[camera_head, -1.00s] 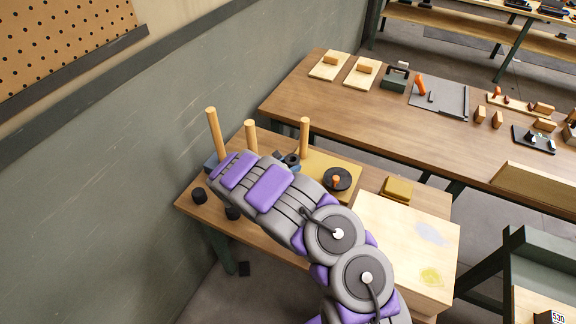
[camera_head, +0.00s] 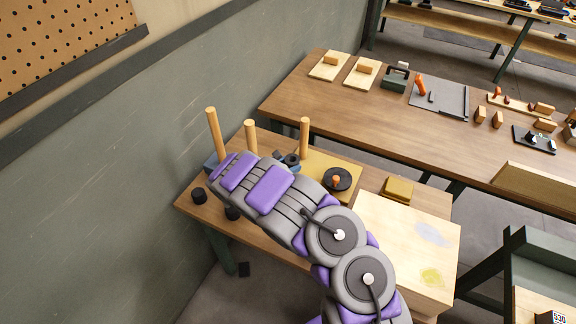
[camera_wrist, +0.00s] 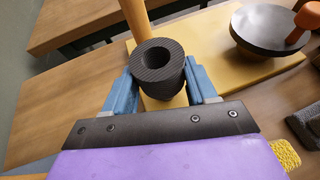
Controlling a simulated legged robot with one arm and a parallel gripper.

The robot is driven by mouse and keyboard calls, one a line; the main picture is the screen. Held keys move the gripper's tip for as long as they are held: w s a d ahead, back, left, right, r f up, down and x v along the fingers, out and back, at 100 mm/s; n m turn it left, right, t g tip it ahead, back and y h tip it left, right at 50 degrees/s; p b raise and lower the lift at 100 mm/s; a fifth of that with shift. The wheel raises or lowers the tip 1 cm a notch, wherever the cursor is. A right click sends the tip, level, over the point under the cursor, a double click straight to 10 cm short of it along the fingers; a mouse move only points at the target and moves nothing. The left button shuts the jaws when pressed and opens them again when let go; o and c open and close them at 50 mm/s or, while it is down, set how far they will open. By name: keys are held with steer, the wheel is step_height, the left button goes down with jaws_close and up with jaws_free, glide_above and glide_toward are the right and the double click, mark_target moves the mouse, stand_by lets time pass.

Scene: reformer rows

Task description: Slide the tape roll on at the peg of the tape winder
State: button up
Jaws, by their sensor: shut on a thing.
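The tape roll (camera_wrist: 160,62) is a black ribbed ring with a hole facing up. My gripper (camera_wrist: 163,88) has its blue fingers shut on it, one on each side. The tape winder has a yellow board (camera_wrist: 205,45), an upright wooden peg (camera_wrist: 134,14) and a black disc with an orange knob. In the wrist view the peg stands just behind and left of the roll, its lower end hidden by it. In the head view the roll (camera_head: 293,159) shows beside the lower part of the peg (camera_head: 304,135), not around it. My arm hides part of the board.
Two more wooden pegs (camera_head: 213,132) (camera_head: 250,134) stand left of the winder, their bases mostly hidden by my arm. Black cylinders (camera_head: 199,195) lie on the table's left end. A yellow block (camera_head: 397,188) is at right. A long bench (camera_head: 350,105) stands behind.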

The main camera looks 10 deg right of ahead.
steer(key=shift+f+b, duration=1.05)
steer(key=shift+f, duration=0.45)
stand_by(0.4)
steer(key=o, duration=1.1)
steer(key=shift+s+a, duration=0.1)
steer(key=shift+p+v, duration=1.95)
steer(key=shift+v, duration=6.65)
steer(key=shift+r, duration=0.1)
